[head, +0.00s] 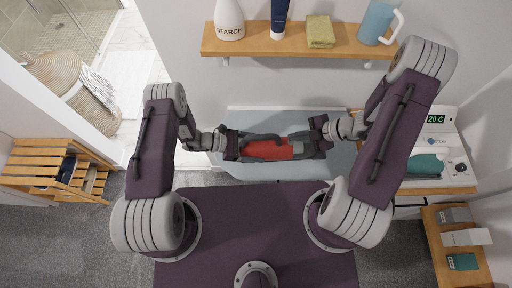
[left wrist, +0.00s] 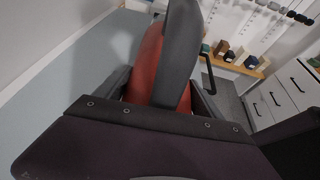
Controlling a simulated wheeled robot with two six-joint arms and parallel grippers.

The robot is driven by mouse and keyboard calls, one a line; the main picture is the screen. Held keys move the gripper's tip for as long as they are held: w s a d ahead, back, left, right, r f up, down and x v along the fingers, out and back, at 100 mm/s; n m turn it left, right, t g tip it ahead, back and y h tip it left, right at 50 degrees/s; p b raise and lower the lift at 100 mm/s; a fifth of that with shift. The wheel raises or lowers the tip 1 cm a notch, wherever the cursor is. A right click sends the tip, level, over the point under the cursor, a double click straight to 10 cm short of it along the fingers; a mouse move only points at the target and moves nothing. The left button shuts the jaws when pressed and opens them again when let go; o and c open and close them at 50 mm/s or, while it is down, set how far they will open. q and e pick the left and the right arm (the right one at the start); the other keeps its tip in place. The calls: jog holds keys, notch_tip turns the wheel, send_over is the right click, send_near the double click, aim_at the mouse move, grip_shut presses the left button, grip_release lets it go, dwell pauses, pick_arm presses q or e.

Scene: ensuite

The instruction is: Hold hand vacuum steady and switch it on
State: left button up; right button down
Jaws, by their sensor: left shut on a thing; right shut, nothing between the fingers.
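The hand vacuum (head: 282,150), red with dark grey parts, lies sideways over the pale blue surface (head: 262,172) in the middle of the head view. My left gripper (head: 236,144) is shut on its left end. In the left wrist view the red and grey body of the hand vacuum (left wrist: 150,65) stands out between the fingers of my left gripper (left wrist: 160,95). My right gripper (head: 320,136) is shut and empty at the vacuum's right end. I cannot tell whether it touches. The switch cannot be made out, nor whether the vacuum is on.
A wooden shelf (head: 265,45) above holds a starch bottle (head: 229,20), a dark tube (head: 279,18), a folded green cloth (head: 320,32) and a blue jug (head: 375,24). A white machine (head: 440,150) stands at the right. A slatted wooden rack (head: 50,165) stands at the left.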

aim_at(294, 142)
jog(key=shift+f, duration=0.1)
jog(key=shift+f, duration=0.35)
jog(key=shift+f, duration=0.45)
dwell(0.8)
jog(key=shift+r, duration=0.95)
notch_tip(294, 142, up, 6)
dwell(0.3)
